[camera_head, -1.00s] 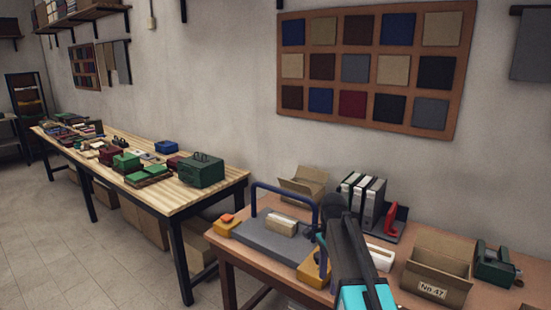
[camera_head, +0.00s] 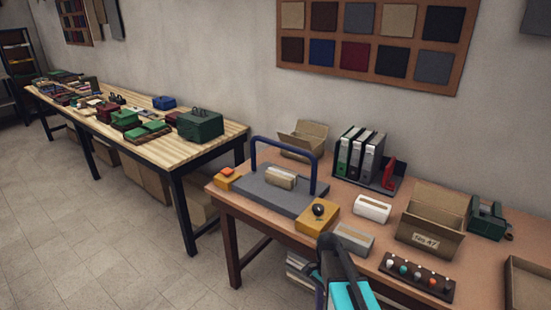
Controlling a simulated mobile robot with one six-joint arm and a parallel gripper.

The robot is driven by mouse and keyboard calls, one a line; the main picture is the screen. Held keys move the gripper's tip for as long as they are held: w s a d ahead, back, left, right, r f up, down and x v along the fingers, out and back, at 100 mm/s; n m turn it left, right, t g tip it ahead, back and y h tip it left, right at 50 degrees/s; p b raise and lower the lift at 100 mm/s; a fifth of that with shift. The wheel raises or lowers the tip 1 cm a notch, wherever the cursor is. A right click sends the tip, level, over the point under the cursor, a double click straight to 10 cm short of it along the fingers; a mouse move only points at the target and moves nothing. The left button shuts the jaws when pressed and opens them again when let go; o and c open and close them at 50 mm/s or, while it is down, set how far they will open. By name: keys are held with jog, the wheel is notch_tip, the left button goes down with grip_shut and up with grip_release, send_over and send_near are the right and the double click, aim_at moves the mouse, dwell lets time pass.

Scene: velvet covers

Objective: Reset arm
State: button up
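My arm, black with a teal section, rises from the bottom edge of the head view, right of centre. Its upper end, with my gripper (camera_head: 328,262), is in front of the near edge of the brown table (camera_head: 232,208). The fingers cannot be made out, so I cannot tell whether they are open or shut. No held object shows. Behind the arm on the table is a grey plate device (camera_head: 272,196) with a blue hoop, a small tan block on it, and a yellow box (camera_head: 317,220) with a black knob.
A grey block (camera_head: 354,239), a white item (camera_head: 372,209), a numbered cardboard box (camera_head: 432,222), a strip with several knobs (camera_head: 416,276) and binders (camera_head: 360,155) crowd the table. A long wooden table (camera_head: 165,150) stands left. Floor (camera_head: 90,250) at lower left is clear.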

jog(key=s+f+n, duration=0.7)
jog(key=s+f, duration=0.2)
jog(key=s, duration=0.3)
jog(key=s+f+n, duration=0.6)
jog(key=s+f, duration=0.4)
jog(key=s, duration=0.2)
jog(key=shift+s+d+n, duration=0.2)
jog(key=shift+s+n, duration=0.2)
